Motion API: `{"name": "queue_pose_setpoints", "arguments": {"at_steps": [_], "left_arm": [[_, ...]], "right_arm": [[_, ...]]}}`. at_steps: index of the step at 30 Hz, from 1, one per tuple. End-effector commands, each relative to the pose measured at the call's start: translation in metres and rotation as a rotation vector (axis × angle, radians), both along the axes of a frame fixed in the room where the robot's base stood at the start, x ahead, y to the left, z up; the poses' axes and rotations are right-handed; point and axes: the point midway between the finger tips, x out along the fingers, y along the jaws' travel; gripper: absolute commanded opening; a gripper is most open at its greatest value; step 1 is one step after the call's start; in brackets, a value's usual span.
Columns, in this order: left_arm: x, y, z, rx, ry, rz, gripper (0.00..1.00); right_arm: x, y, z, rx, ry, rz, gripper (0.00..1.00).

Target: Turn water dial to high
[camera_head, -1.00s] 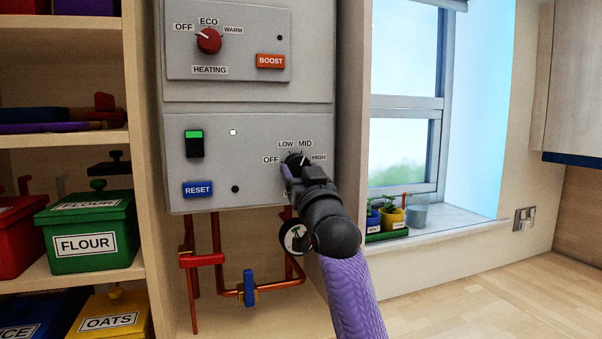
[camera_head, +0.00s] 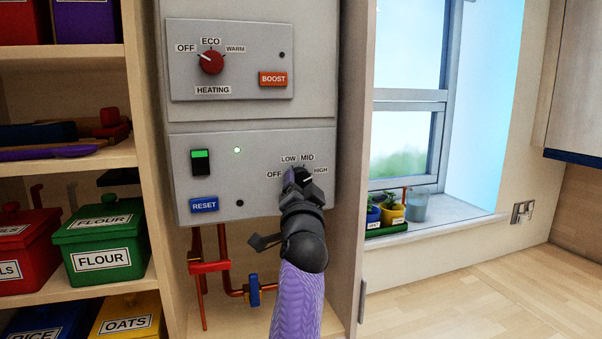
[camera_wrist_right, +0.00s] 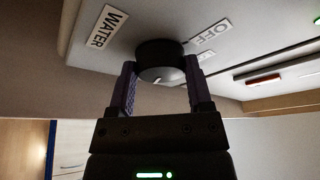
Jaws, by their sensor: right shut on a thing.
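The dark water dial (camera_head: 305,173) is on the lower panel of the grey wall unit, among the OFF, LOW, MID and HIGH labels. My right gripper (camera_head: 298,182) hides most of it in the head view. In the right wrist view the round black dial (camera_wrist_right: 160,55) sits between the two purple fingers of my right gripper (camera_wrist_right: 160,82), which is shut on it. A short white pointer mark shows on the dial's face there, but I cannot tell which setting it points at. My left gripper is not in view.
Above is the heating panel with a red dial (camera_head: 210,62) and orange BOOST button (camera_head: 273,79). A blue RESET button (camera_head: 204,205) is left of my gripper. Copper pipes (camera_head: 224,262) run below. Shelves with boxes stand left; a window and clear worktop (camera_head: 450,285) are right.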

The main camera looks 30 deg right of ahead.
Motion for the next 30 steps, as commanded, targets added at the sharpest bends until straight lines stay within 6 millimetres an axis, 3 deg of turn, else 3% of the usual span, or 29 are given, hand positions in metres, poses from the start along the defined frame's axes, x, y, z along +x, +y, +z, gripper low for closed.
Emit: {"name": "queue_pose_setpoints", "arguments": {"at_steps": [9, 26, 27, 30], "left_arm": [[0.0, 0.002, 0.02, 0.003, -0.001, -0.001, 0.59], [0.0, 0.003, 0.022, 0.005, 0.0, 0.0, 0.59], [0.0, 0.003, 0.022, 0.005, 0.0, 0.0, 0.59], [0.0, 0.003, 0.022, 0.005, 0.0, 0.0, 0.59]], "right_arm": [[0.0, 0.001, 0.003, 0.113, -0.029, 0.001, 0.06], [0.0, 0.001, 0.001, 0.139, -0.036, 0.0, 0.06], [0.0, 0.001, 0.001, 0.139, -0.036, 0.0, 0.71], [0.0, 0.001, 0.001, 0.139, -0.036, 0.0, 0.92]]}}
